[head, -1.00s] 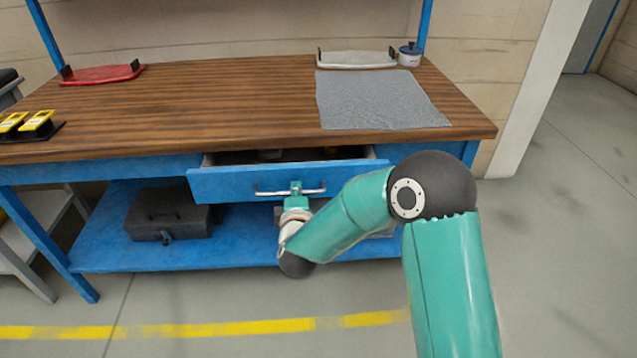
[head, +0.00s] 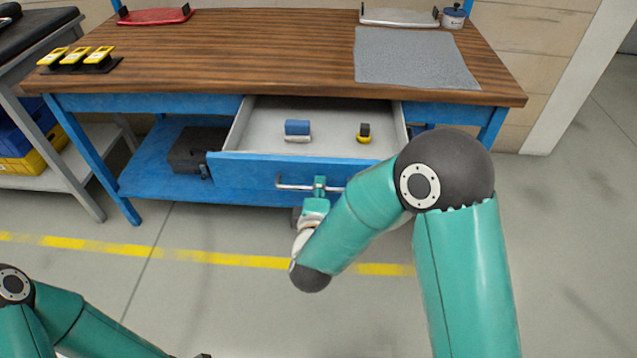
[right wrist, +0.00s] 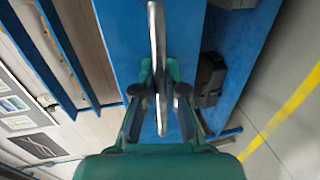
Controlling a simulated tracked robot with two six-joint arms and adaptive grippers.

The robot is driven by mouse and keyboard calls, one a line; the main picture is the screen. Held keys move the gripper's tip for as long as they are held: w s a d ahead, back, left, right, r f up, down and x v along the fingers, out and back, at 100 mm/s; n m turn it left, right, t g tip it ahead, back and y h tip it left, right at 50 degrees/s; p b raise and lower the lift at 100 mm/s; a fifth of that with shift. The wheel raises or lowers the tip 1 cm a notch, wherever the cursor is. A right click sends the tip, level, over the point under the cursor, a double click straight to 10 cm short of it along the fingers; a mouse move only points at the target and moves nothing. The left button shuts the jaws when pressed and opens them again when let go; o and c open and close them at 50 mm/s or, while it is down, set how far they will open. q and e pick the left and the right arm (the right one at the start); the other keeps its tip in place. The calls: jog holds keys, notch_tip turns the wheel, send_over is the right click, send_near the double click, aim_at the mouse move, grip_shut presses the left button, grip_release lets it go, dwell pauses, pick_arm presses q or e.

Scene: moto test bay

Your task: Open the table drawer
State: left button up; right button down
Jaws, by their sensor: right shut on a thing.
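The table drawer (head: 290,171) has a blue front and is pulled well out from under the wooden table top (head: 230,70). Its pale inside shows. A silver bar handle (head: 292,186) runs across its front. My right gripper (head: 319,184) is shut on the handle near its middle. In the right wrist view the handle (right wrist: 157,60) passes between the two fingers of the gripper (right wrist: 159,95). My left arm shows at the lower left of the head view. Its gripper is mostly out of the picture and its jaws cannot be made out.
Inside the drawer lie a blue and white item (head: 298,130) and a small yellow and black item (head: 364,133). A dark toolbox (head: 198,150) sits on the lower shelf. A grey mat (head: 415,58) lies on the table top. The floor in front is clear.

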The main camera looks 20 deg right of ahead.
jog(key=shift+f, duration=0.25)
jog(key=c, duration=1.3)
grip_release()
jog(key=shift+o, duration=0.5)
jog(key=shift+r, duration=0.1)
jog(key=v, duration=1.2)
jog(key=shift+w, duration=0.1)
